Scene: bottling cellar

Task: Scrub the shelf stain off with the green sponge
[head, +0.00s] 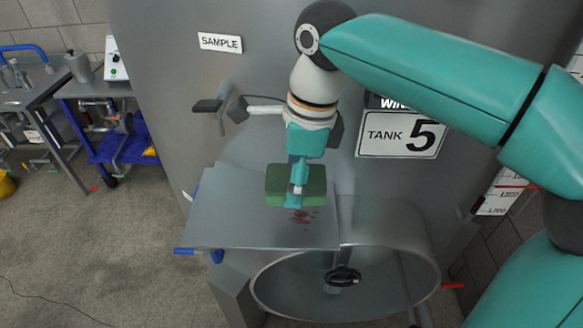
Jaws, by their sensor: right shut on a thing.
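The green sponge (278,184) is in my right gripper (297,198), whose fingers are shut around its middle. It is over the grey metal shelf (222,215) on the front of the tank. A dark red stain (301,216) shows on the shelf just below and in front of the sponge. I cannot tell whether the sponge touches the shelf. The sponge and gripper may hide part of the stain. My left gripper is not in view.
A round open manway (345,285) with a black handwheel (342,276) lies below the shelf. A sample tap (213,106) sticks out of the tank (178,75) behind it. A blue trolley (125,150) stands at the left. The floor in front of it is mostly clear.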

